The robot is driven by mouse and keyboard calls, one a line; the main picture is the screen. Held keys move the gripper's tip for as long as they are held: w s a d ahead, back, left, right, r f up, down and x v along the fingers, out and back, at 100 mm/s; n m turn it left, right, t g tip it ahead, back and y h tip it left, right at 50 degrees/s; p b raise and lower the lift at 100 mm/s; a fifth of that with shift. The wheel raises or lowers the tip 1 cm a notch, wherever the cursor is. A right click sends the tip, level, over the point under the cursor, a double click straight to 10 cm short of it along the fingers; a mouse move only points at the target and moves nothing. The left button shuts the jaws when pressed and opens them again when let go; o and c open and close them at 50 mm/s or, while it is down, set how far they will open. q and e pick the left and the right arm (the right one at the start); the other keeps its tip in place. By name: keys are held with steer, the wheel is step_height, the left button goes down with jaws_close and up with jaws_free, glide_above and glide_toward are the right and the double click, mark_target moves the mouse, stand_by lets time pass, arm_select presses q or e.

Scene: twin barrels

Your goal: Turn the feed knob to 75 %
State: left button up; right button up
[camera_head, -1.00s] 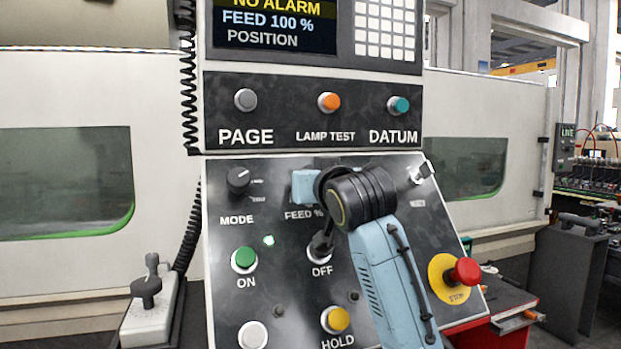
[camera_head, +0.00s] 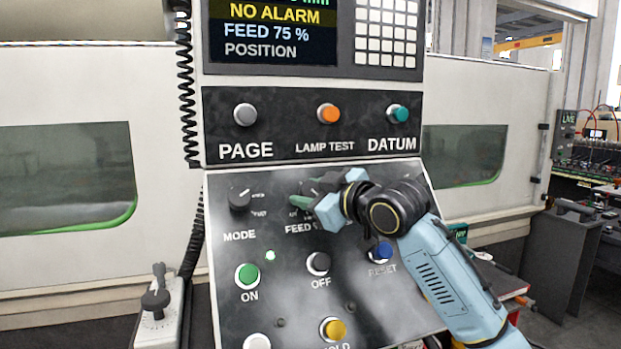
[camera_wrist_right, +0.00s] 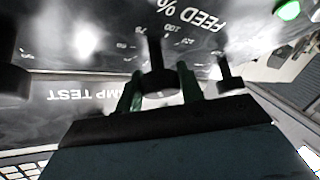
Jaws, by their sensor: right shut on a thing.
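The feed knob (camera_wrist_right: 160,82) is dark and round with a raised bar, on the sloped black panel above the FEED % label. My right gripper (camera_wrist_right: 160,90) has its two green fingers on either side of the knob and is shut on it. In the head view my right gripper (camera_head: 312,198) and wrist cover most of the knob and part of its scale. The screen (camera_head: 272,32) reads NO ALARM and FEED 75 %. My left gripper is not in view.
The mode knob (camera_head: 240,198) is left of the feed knob. Below are the green ON button (camera_head: 247,276), dark OFF button (camera_head: 318,263) and yellow HOLD button (camera_head: 333,329). A blue RESET button (camera_head: 382,250) is close to my right arm.

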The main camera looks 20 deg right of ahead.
steer(key=shift+n+g+y+p, duration=0.45)
steer(key=shift+n+p, duration=0.25)
steer(key=shift+n, duration=0.2)
steer(key=o, duration=1)
steer(key=shift+s+d, duration=0.3)
steer(key=shift+s, duration=0.2)
steer(key=shift+b+v, duration=2.05)
steer(key=shift+v, duration=4.05)
steer(key=shift+r, duration=0.1)
